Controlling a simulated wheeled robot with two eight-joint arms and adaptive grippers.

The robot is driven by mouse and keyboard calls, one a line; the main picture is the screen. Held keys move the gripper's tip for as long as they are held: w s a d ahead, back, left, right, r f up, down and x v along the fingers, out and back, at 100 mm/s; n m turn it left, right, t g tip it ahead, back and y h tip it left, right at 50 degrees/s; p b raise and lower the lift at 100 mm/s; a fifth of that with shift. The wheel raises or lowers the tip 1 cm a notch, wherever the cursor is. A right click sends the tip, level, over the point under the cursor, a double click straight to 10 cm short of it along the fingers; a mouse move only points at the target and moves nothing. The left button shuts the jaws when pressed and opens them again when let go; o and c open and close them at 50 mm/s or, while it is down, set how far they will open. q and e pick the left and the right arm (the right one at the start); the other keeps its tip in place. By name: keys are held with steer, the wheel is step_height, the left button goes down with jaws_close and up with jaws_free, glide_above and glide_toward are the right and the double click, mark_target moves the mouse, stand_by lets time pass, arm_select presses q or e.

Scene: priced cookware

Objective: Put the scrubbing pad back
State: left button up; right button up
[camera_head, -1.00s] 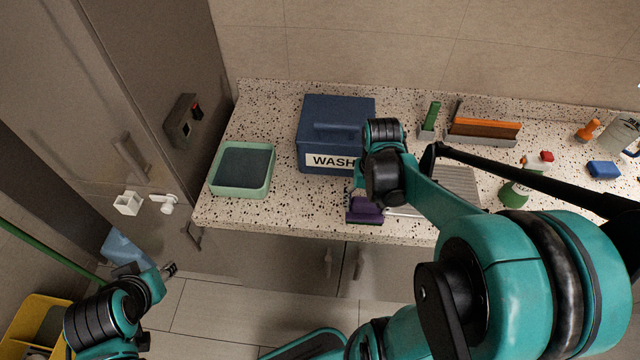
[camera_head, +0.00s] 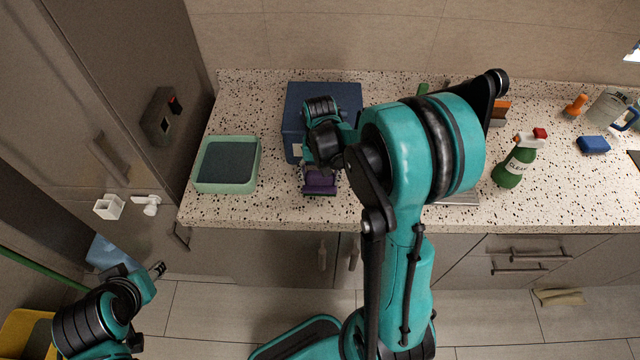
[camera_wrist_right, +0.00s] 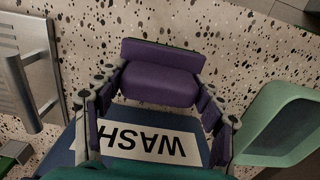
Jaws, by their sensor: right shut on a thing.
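A purple block with a thin dark edge, which looks like the scrubbing pad (camera_head: 320,183), is in my right gripper in front of the blue WASH box (camera_head: 294,125). In the right wrist view the pad (camera_wrist_right: 160,84) sits between the two fingers of my right gripper (camera_wrist_right: 158,92), which is shut on it. The pad appears to be above the speckled counter; its height is unclear. The box's WASH label (camera_wrist_right: 150,143) shows below it in that view. My left gripper (camera_head: 158,269) is low at the left, away from the counter; its opening is too small to judge.
A pale green tray (camera_head: 226,187) with a dark inside stands left of the box. A metal rack (camera_wrist_right: 32,70) lies on the other side. A green spray bottle (camera_head: 515,165) and a blue sponge (camera_head: 593,144) are at the right. Counter between tray and pad is bare.

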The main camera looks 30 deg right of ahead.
mark_target(320, 183)
step_height(320, 183, down, 3)
steer(key=shift+w+f+b, duration=0.1)
steer(key=shift+b, duration=0.3)
steer(key=o, duration=0.8)
steer(key=shift+f, duration=0.15)
steer(key=o, duration=0.4)
